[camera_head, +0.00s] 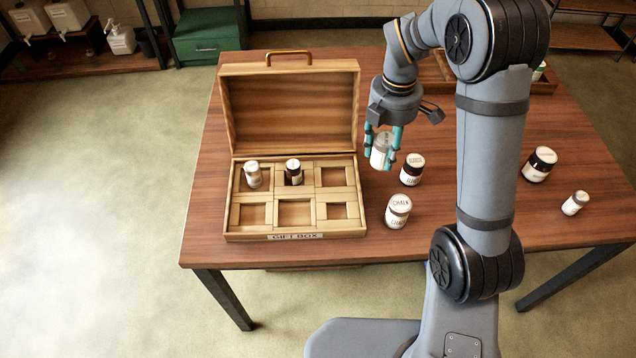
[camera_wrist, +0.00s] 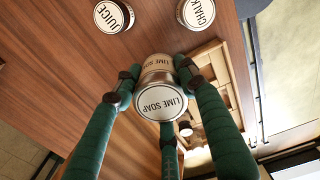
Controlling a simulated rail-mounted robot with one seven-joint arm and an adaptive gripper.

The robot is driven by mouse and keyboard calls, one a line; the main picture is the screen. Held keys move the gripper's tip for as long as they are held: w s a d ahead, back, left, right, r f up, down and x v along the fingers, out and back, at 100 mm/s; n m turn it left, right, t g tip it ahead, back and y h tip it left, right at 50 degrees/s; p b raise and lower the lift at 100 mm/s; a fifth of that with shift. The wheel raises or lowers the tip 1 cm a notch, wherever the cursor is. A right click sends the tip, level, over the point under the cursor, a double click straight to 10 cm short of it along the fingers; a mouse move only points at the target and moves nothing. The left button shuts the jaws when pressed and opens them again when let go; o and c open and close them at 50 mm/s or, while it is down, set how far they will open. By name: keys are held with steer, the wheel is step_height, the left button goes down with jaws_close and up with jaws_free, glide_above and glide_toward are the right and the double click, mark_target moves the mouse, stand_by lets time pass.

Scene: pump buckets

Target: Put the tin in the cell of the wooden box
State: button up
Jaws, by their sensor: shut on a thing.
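My gripper (camera_head: 383,148) is shut on a tin labelled LIME SOAP (camera_wrist: 160,103) and holds it to the right of the wooden box (camera_head: 230,215). In the head view the held tin (camera_head: 380,152) shows pale behind the teal fingers. In the wrist view the fingers of my gripper (camera_wrist: 157,90) close around it. The box lid stands open at the back. A pale tin (camera_head: 252,174) stands in the back left cell and a dark jar (camera_head: 293,172) in the back middle cell. The back right cell and the front row cells look empty.
A dark jar with a pale lid (camera_head: 412,169) and a CHALK tin (camera_head: 398,210) stand close, right of the box. Another dark jar (camera_head: 539,164) and a small white tin (camera_head: 575,203) stand farther right.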

steer(key=shift+s+d+n, duration=0.15)
steer(key=shift+s+n, duration=0.05)
steer(key=shift+n, duration=0.7)
steer(key=shift+a+f, duration=0.25)
steer(key=shift+a, duration=0.1)
steer(key=w+a+f, duration=0.1)
steer(key=a+f, duration=0.1)
steer(key=a, duration=0.1)
steer(key=w+a+f+p, duration=0.1)
steer(key=a+f, duration=0.1)
steer(key=a, duration=0.2)
steer(key=w+a+f, duration=0.1)
steer(key=a+f, duration=0.1)
steer(key=a, duration=0.1)
steer(key=shift+a+f+p, duration=0.15)
steer(key=shift+a+p, duration=0.05)
steer(key=shift+p, duration=0.2)
steer(key=shift+a+f, duration=0.1)
steer(key=shift+f, duration=0.1)
steer(key=shift+f+p, duration=0.35)
steer(key=shift+f, duration=1.6)
steer(key=shift+f, duration=0.15)
steer(key=o, duration=1.2)
steer(key=shift+c, duration=0.2)
steer(key=shift+o, duration=0.4)
